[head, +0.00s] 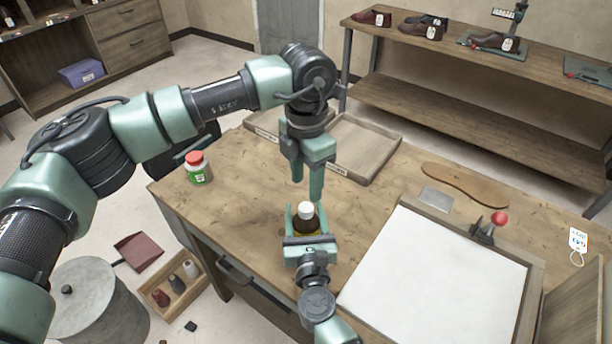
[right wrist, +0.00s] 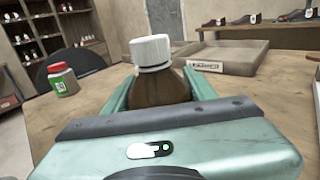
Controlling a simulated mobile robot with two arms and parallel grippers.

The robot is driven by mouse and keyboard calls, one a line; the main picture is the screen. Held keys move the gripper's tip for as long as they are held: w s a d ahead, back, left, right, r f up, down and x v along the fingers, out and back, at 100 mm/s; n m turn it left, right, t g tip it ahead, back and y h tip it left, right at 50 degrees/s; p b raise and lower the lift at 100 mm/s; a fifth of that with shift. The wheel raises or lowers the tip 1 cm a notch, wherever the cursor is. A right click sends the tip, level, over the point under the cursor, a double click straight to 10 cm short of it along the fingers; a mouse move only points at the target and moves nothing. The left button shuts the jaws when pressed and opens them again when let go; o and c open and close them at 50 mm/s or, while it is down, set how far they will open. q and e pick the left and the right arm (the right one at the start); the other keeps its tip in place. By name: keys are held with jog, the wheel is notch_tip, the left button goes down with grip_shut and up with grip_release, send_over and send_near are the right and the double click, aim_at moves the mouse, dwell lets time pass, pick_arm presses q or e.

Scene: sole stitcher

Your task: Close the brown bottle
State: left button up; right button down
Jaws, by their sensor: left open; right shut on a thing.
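The brown bottle (head: 306,223) stands upright on the wooden table in the head view, with a white cap (head: 306,210) on its top. In the right wrist view the brown bottle (right wrist: 163,93) is close up, with the white cap (right wrist: 150,52) on its neck, looking slightly tilted. How tightly the cap sits I cannot tell. My right gripper (head: 306,216) is shut around the bottle's body.
A green bottle with a red cap (head: 198,168) stands at the table's left. A white board (head: 435,275), a grey plate (head: 436,199) and a brown sole (head: 465,185) lie to the right.

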aim_at(306, 207)
pick_arm(q)
jog(key=n, duration=0.3)
jog(key=shift+r+n, duration=0.4)
jog(key=shift+f, duration=4)
grip_shut()
jog(key=shift+o, duration=0.7)
grip_release()
